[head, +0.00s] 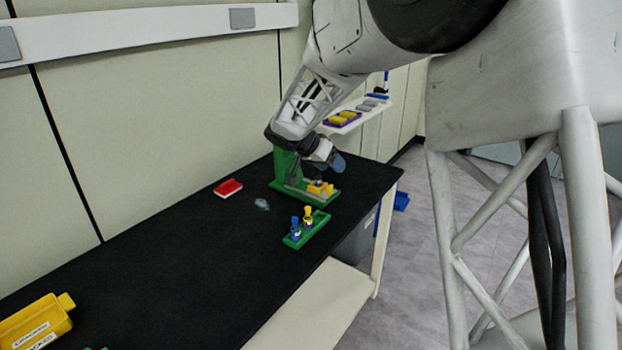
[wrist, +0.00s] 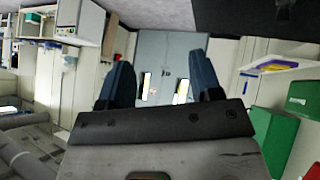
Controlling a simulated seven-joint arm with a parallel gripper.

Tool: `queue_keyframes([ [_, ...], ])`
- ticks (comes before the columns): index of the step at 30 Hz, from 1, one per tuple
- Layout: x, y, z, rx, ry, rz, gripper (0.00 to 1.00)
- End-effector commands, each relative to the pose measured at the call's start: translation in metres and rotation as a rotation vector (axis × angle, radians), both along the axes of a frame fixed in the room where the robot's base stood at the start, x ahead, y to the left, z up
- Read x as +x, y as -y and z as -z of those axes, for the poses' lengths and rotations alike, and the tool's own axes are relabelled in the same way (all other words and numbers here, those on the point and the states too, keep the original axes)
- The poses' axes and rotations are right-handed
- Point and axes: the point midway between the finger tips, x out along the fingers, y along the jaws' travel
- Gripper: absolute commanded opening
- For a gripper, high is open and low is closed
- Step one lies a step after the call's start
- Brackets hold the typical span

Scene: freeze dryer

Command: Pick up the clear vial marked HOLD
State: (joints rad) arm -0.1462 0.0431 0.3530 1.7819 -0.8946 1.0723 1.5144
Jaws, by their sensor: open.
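A small clear, pale bluish object (head: 262,204) lies on the black bench in the head view; it may be the clear vial, but it is too small to read any marking. A green rack (head: 292,241) to its right holds a blue-topped vial (head: 296,228) and a yellow-topped vial (head: 308,217); their labels are unreadable. My gripper (head: 337,162) is above the bench beside the green stand, away from the clear object. In the wrist view my gripper (wrist: 160,80) shows two blue fingers apart with nothing between them; no vial can be made out there.
The green stand (head: 286,165) has a yellow part on its base. A red tray (head: 228,187) lies left of it. A yellow bin (head: 36,322) sits at the near left. A wall shelf (head: 372,112) holds trays behind my arm. The bench's middle is clear.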

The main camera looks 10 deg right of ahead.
Motion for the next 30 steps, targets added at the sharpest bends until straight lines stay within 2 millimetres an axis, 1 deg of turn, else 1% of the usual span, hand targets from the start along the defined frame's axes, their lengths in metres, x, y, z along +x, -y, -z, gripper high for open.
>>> queue_keyframes([
  [1,0.014,-0.003,0.008,-0.015,0.019,0.011,0.59],
  [6,0.059,-0.014,0.03,-0.065,0.105,0.053,0.59],
  [12,0.109,-0.028,0.06,-0.117,0.218,0.095,0.59],
  [18,0.152,-0.044,0.091,-0.155,0.331,0.12,0.59],
  [21,0.167,-0.05,0.103,-0.166,0.375,0.128,0.59],
  [24,0.177,-0.054,0.111,-0.174,0.405,0.133,0.59],
  [30,0.183,-0.057,0.116,-0.177,0.427,0.138,0.59],
])
